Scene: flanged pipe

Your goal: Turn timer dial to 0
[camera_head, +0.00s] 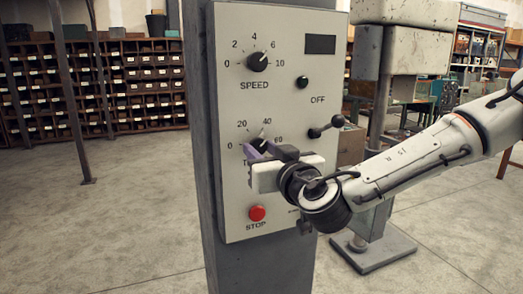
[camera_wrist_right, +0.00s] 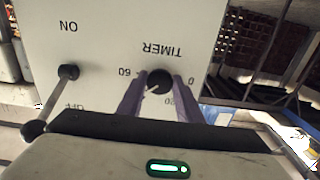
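The timer dial (camera_head: 262,145) is a black knob on the lower part of the pale panel, partly hidden by my right gripper. Its scale runs from 0 at left over 20 and 40 to 60 at right. Its white mark points up and slightly right, near 40. In the right wrist view the dial (camera_wrist_right: 159,81) appears upside down between two purple fingers. My right gripper (camera_wrist_right: 160,84) has one finger on each side of the knob, seemingly touching it. The gripper also shows at the dial in the head view (camera_head: 266,151). My left gripper is not in view.
Above the timer sit the speed dial (camera_head: 257,62), a dark display (camera_head: 320,44) and a black button (camera_head: 302,82). A lever switch (camera_head: 326,127) stands out right of the timer. A red stop button (camera_head: 257,213) is below.

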